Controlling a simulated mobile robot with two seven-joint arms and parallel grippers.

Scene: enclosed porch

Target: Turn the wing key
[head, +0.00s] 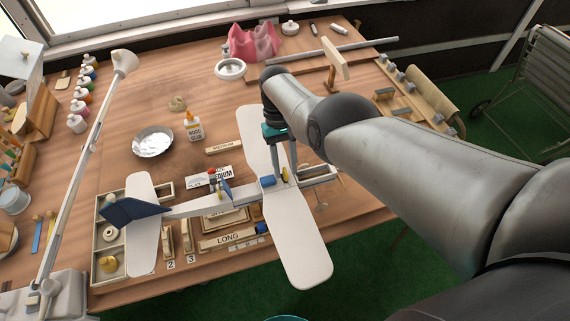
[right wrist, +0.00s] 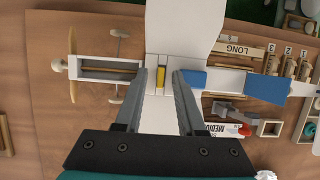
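A model airplane with a white wing (head: 305,240) and a dark blue tail (head: 130,210) lies across the workbench. A small yellow key (head: 284,174) stands at the middle of the wing, on the fuselage. It also shows in the right wrist view (right wrist: 161,77). My right gripper (head: 284,176) points down over the wing's middle. In the right wrist view its two fingers (right wrist: 162,80) are apart, one on each side of the key, with a gap visible to each side. Whether the tips touch the wing is unclear. My left gripper is not in view.
A glue bottle (head: 193,127), a metal bowl (head: 153,142) and a lamp (head: 95,130) stand on the left part of the bench. A wooden tray (head: 105,240) lies under the tail. Bare bench shows behind the bowl.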

